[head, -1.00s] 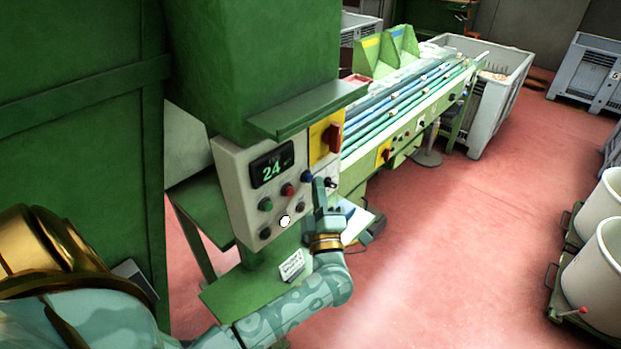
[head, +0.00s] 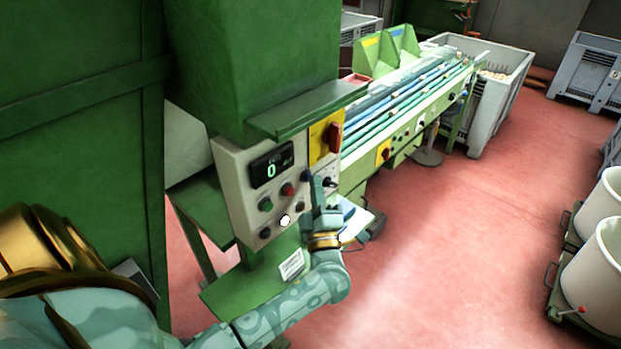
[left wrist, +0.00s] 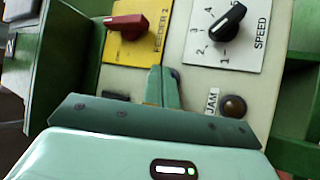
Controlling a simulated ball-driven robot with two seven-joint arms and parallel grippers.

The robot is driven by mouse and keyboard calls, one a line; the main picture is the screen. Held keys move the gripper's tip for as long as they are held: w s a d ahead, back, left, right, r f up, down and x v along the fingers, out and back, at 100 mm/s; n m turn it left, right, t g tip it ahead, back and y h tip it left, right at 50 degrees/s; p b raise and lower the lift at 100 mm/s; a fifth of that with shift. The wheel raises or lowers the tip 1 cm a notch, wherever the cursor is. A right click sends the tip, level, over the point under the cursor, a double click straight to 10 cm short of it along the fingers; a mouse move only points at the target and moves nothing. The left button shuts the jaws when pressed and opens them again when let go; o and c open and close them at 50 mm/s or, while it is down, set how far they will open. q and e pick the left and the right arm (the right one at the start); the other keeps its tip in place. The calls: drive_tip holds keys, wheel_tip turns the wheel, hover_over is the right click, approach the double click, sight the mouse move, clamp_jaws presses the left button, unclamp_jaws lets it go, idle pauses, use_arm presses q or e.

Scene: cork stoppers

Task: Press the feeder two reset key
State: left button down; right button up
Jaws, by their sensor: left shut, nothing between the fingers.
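The light grey control box (head: 232,190) hangs under the green machine housing. Its display (head: 272,168) reads 0. A blue key (head: 306,176) sits on its right part, partly covered by my fingertips. My left gripper (head: 316,180) is shut and empty, with its tips at the blue key; I cannot tell whether the key is pushed in. In the left wrist view the shut fingers (left wrist: 163,75) point at the panel, below the yellow plate marked FEEDER 2 with a red switch (left wrist: 127,24), and hide what lies behind them. My right gripper is out of view.
A SPEED dial (left wrist: 228,22) and a JAM lamp (left wrist: 234,106) are near the fingers. A sorting conveyor (head: 400,110) stands behind.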

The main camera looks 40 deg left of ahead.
use_arm(q)
drive_tip(key=shift+d, duration=0.75)
drive_tip(key=shift+d, duration=0.1)
drive_tip(key=d, duration=0.4)
drive_tip(key=shift+s+d, duration=0.25)
drive_tip(key=shift+d, duration=0.15)
idle(0.4)
